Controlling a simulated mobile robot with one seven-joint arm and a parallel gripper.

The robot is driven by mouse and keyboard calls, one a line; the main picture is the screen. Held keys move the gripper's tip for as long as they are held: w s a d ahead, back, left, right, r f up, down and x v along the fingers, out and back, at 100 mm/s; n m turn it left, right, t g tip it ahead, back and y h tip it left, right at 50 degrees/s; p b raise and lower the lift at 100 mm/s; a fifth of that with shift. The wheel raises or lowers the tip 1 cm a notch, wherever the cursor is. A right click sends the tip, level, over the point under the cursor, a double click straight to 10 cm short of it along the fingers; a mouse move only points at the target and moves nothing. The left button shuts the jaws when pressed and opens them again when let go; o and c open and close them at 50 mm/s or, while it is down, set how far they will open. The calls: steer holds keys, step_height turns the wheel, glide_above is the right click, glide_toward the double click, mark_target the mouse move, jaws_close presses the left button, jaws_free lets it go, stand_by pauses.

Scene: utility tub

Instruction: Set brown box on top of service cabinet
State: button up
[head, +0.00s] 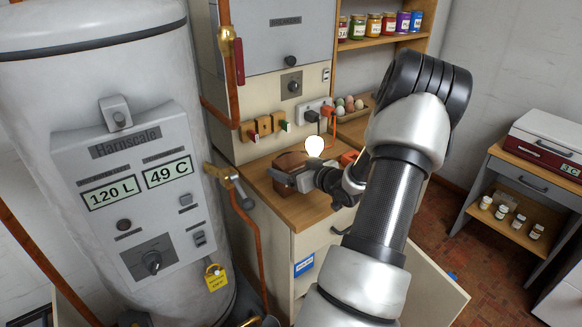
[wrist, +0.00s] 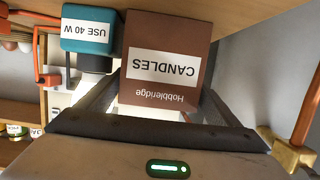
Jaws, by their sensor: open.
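The brown box (head: 291,160) is on the wooden top of the service cabinet (head: 312,214), near its back left. In the wrist view the box (wrist: 166,50) appears upside down, with a white "CANDLES" label and "Hobbleridge" printed on it. My gripper (head: 291,182) is at the box, its jaws open. In the wrist view one finger shows on each side of the box. I cannot tell whether either finger touches it. My gripper partly hides the box in the head view.
A lit bulb (head: 314,146) stands close behind my gripper. A teal block marked "USE 40 W" (wrist: 87,32) is beside the box. A copper pipe (head: 250,225) and valve (head: 226,176) run left of the cabinet, by the water tank (head: 60,130). Sockets (head: 317,108) are on the panel behind.

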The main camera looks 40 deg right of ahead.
steer(key=p+v, duration=0.1)
steer(key=v, duration=1.1)
steer(key=shift+w+r, duration=0.1)
